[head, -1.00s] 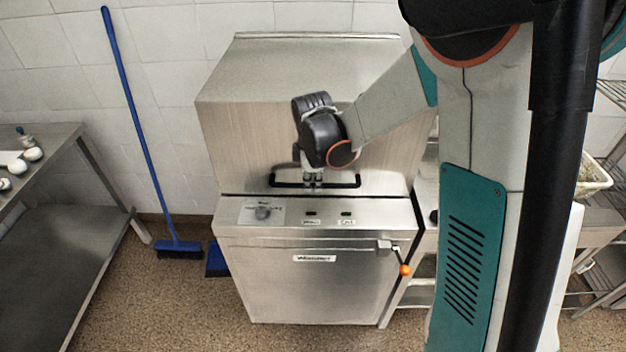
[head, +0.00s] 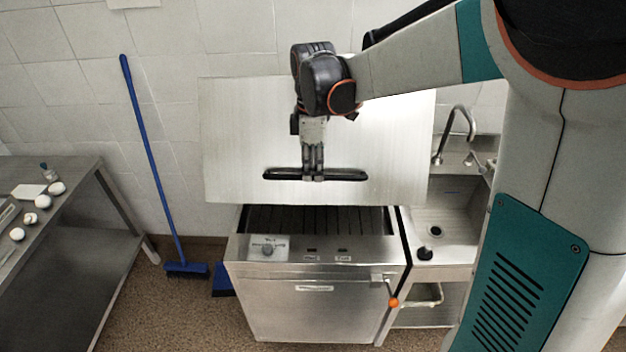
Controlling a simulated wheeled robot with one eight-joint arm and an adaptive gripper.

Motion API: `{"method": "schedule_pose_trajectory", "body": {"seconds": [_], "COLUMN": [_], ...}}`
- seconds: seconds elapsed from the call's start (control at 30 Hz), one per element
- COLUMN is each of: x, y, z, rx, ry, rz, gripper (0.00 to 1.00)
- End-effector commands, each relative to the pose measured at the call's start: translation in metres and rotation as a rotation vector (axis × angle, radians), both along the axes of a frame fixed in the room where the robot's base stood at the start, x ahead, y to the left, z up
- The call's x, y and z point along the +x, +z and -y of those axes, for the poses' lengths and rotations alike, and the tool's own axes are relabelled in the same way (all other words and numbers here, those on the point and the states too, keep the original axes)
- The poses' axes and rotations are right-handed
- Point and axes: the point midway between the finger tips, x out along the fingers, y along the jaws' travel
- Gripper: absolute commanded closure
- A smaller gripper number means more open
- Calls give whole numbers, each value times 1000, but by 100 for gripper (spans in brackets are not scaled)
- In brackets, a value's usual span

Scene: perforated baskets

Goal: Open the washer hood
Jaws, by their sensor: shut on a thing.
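The washer is a steel machine with a lower body (head: 320,300) and a large box-shaped hood (head: 235,135). The hood is raised well above the body, and the dark rack area (head: 318,220) shows in the gap below it. A black bar handle (head: 345,174) runs across the hood's lower front. My gripper (head: 313,176) points down and is shut on the middle of this handle. The fingers hide the handle's centre.
A blue broom (head: 150,155) leans on the tiled wall at left. A steel table (head: 85,185) with small white items stands at far left. A sink (head: 445,225) with a tap (head: 458,130) is right of the washer. An orange-tipped lever (head: 392,300) sticks out at the washer's right front.

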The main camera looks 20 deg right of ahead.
Motion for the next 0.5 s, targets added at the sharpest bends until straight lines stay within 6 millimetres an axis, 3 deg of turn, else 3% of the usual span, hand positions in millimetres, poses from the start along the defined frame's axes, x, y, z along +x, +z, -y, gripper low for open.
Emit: {"method": "schedule_pose_trajectory", "body": {"seconds": [0.03,0.2,0.5], "x": [6,16,38], "y": [27,80,148], "z": [2,6,13], "rx": [-2,-3,-5], "ry": [-1,-1,-1], "rz": [10,12,12], "gripper": [100,100,100]}}
